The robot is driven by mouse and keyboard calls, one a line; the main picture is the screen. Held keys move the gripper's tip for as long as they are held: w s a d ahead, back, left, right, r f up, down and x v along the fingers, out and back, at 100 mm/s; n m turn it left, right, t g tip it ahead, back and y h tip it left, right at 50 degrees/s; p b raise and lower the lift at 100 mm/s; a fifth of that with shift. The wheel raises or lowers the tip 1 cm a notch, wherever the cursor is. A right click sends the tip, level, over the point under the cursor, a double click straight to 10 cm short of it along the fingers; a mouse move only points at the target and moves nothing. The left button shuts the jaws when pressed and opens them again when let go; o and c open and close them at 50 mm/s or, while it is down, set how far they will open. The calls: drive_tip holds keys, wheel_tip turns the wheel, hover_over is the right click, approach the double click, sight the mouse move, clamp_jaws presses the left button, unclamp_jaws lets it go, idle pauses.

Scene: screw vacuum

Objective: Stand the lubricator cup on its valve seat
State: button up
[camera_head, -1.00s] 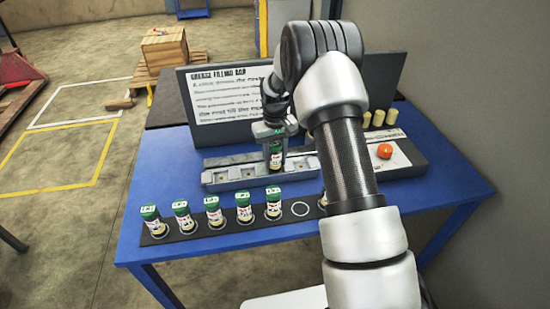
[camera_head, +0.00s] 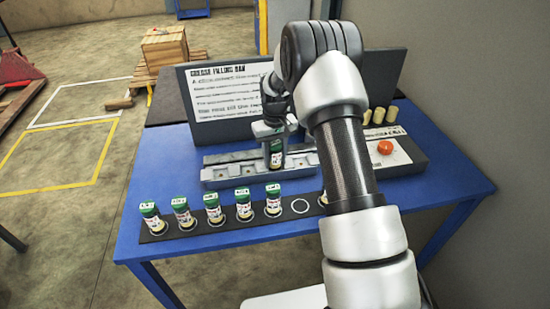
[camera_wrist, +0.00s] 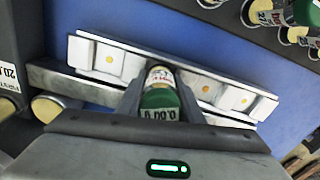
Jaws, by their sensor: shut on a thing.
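My gripper (camera_head: 272,131) is shut on a green-capped lubricator cup (camera_head: 276,153), which it holds about upright over the middle of the grey seat rail (camera_head: 225,170). The cup (camera_wrist: 160,90) also shows in the wrist view, cap toward the camera, between the two fingers (camera_wrist: 160,88). The rail (camera_wrist: 95,55) runs across behind it, with pale square seats that have small orange dots at their centres. The cup's lower end lies at the rail; whether it touches the seat cannot be told. The seat under the cup is hidden.
A sign board (camera_head: 225,100) stands behind the rail. A grey box with an orange button (camera_head: 385,147) and several tan cylinders are at right.

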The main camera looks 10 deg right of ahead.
drive_tip(key=shift+s+f, duration=0.25)
drive_tip(key=shift+f, duration=0.45)
drive_tip(key=o, duration=1.1)
drive_tip(key=shift+c, duration=0.2)
drive_tip(key=shift+o, duration=0.5)
wheel_tip(320, 180, up, 19)
drive_tip(key=shift+w+p, duration=0.15)
drive_tip(key=shift+p, duration=0.2)
